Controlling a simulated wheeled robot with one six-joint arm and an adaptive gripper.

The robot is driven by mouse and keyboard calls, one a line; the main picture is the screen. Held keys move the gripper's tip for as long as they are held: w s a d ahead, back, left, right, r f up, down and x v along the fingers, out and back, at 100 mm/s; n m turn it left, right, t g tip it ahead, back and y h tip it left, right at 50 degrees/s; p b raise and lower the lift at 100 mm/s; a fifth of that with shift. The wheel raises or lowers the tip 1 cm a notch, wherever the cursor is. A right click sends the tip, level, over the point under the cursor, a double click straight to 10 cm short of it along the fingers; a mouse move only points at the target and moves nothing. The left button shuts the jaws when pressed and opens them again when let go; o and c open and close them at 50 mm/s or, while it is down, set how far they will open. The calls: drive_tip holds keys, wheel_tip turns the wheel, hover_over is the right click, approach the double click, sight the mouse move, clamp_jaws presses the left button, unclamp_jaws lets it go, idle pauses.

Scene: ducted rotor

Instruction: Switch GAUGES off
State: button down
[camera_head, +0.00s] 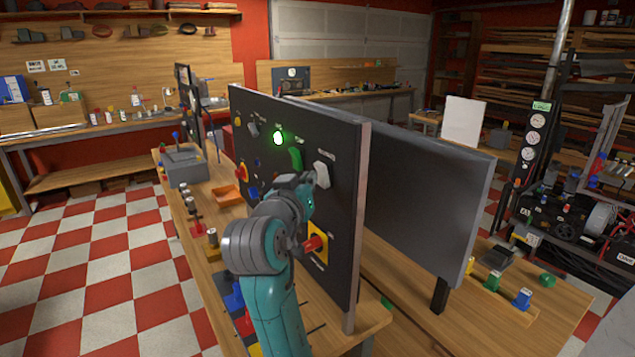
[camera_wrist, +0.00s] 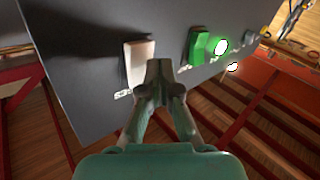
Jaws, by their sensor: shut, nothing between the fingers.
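A dark upright panel (camera_head: 345,130) carries several switches and knobs. A white rocker switch (camera_head: 322,172) sits at its upper right, and it also shows in the wrist view (camera_wrist: 138,62). A green switch (camera_head: 295,158) sits to its left, with a glowing green lamp (camera_head: 278,138) above. In the wrist view the green switch (camera_wrist: 198,46) and lit lamp (camera_wrist: 221,46) are to the right. I cannot read which switch is labelled GAUGES. My gripper (camera_wrist: 159,66) is shut and empty, with its tips beside the white switch's lower edge. I cannot tell whether they touch it.
A red knob on a yellow plate (camera_head: 318,244) is low on the panel, close to my arm. An orange tray (camera_head: 227,195) and a grey box (camera_head: 185,166) stand on the wooden bench to the left. A second dark panel (camera_head: 430,190) stands behind.

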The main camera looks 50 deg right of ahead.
drive_tip(key=shift+w+a+r, duration=0.1)
drive_tip(key=shift+a+r, duration=0.1)
drive_tip(key=shift+a, duration=0.25)
drive_tip(key=shift+w+a+r, duration=0.2)
drive_tip(key=shift+a+r, duration=0.15)
drive_tip(key=shift+a, duration=0.35)
drive_tip(key=shift+w+a+r, duration=0.25)
drive_tip(key=shift+a+r, duration=0.15)
drive_tip(key=shift+a, duration=0.35)
drive_tip(key=shift+w+a+r, duration=0.2)
drive_tip(key=shift+a+r, duration=0.15)
drive_tip(key=shift+a, duration=0.35)
